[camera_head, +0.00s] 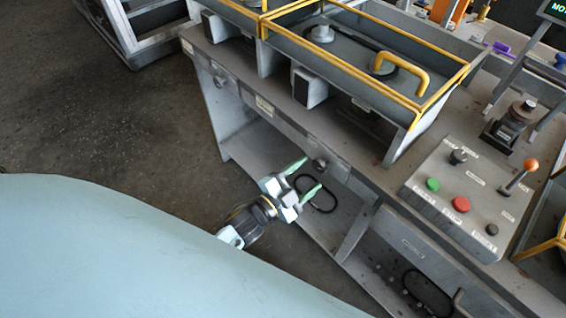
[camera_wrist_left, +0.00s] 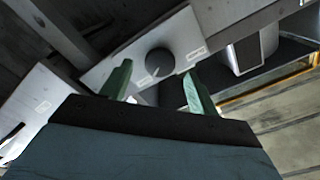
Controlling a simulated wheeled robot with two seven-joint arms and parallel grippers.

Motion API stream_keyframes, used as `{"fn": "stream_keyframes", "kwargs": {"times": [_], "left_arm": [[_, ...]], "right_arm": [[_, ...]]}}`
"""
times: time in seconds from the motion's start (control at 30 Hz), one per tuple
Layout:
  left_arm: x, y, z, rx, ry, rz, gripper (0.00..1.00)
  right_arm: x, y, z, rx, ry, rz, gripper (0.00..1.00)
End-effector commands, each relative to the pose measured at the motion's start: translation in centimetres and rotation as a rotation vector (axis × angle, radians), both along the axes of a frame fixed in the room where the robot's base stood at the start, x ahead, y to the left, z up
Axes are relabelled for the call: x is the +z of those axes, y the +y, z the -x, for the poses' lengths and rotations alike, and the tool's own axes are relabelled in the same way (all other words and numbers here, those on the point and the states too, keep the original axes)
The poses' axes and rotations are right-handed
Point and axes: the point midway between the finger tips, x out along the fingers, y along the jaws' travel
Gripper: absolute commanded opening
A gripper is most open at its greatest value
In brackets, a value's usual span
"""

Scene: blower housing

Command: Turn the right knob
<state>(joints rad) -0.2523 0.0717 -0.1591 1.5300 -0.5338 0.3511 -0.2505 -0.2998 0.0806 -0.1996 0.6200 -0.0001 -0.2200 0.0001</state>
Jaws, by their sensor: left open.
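The right knob (camera_head: 319,164) is a small round knob on the front edge of the grey workbench. In the left wrist view the dark knob (camera_wrist_left: 160,62) has a pale pointer mark and sits on a light panel with a small label beside it. My left gripper (camera_head: 311,174), with green fingers, is open and empty in front of the knob. In the wrist view the fingertips (camera_wrist_left: 158,70) appear on either side of the knob; whether they touch it I cannot tell. My right gripper is not in view.
Another knob (camera_head: 218,79) is on the bench front at left. A yellow-rimmed tray (camera_head: 415,103) stands above. A control box (camera_head: 460,197) with green and red buttons and an orange-topped lever is at right. Dark floor (camera_head: 110,120) lies open at left.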

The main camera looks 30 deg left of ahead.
Motion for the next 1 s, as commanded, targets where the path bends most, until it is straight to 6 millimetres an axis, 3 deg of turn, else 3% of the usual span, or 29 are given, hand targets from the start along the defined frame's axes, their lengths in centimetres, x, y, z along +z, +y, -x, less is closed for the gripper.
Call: {"fn": "stream_keyframes", "kwargs": {"times": [0.2, 0.4, 0.63, 1.0], "left_arm": [[-0.1, 1.8, 5.0, -0.001, 0.004, 0.000, 0.60], [0.0, 3.0, 8.4, 0.001, 0.003, 0.001, 0.60], [0.0, 3.6, 10.0, -0.001, 0.000, 0.001, 0.60], [0.0, 3.6, 10.0, -0.001, 0.000, 0.001, 0.60]], "right_arm": [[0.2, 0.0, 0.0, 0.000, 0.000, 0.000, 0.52], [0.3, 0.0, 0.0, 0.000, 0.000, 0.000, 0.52], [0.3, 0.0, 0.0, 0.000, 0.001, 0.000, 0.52], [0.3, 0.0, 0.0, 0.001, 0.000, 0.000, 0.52]]}}
